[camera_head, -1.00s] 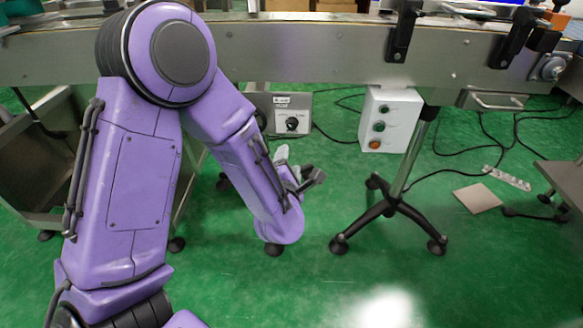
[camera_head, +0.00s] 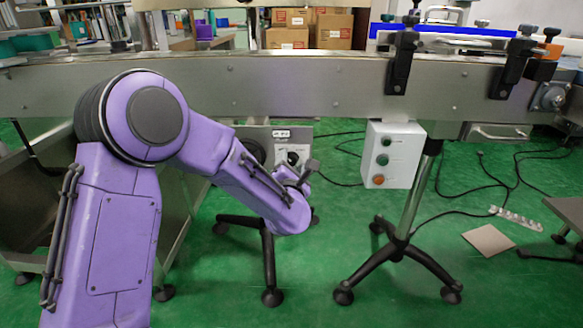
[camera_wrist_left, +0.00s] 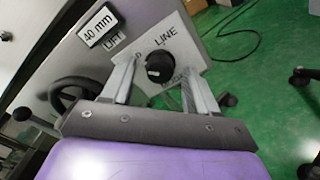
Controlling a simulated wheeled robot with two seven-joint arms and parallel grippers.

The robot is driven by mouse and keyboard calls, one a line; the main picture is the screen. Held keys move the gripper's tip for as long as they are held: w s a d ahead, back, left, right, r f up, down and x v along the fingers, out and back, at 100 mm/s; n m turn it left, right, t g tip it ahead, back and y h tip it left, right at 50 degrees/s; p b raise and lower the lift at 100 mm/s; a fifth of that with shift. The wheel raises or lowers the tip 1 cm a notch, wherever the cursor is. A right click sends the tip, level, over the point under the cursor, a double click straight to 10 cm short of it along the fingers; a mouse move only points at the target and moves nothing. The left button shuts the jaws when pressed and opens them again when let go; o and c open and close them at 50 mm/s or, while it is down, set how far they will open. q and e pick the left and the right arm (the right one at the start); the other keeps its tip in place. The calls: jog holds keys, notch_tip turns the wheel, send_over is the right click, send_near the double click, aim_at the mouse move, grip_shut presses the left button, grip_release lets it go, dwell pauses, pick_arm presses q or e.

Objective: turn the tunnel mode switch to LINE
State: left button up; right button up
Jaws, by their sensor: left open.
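The tunnel mode switch is a black round knob (camera_wrist_left: 158,67) on a light grey plate (camera_wrist_left: 190,38). LINE is printed beside the knob; another label is partly hidden behind the knob and a finger. A small light mark shows on the knob's face, but I cannot tell surely which label it points to. In the head view the knob (camera_head: 292,157) shows just above my gripper. My left gripper (camera_wrist_left: 161,72) is open, with one finger on each side of the knob in the picture; I cannot tell whether they touch it. My right gripper is in neither view.
A 40 mm display (camera_wrist_left: 98,24) and a black handwheel (camera_wrist_left: 70,93) sit left of the plate. A white button box (camera_head: 408,155) hangs right of the switch under the conveyor (camera_head: 300,85). A stand with black feet (camera_head: 400,250) is on the green floor.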

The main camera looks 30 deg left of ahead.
pick_arm(q)
jog(key=c, duration=1)
jog(key=shift+c, duration=0.2)
jog(key=m+p, duration=0.3)
jog(key=shift+r, duration=0.2)
jog(key=m+p, duration=0.4)
jog(key=m, duration=0.2)
jog(key=m+p, duration=0.4)
jog(key=m, duration=0.1)
jog(key=shift+f+m+p, duration=0.15)
jog(key=shift+m+p, duration=0.95)
jog(key=shift+m, duration=0.7)
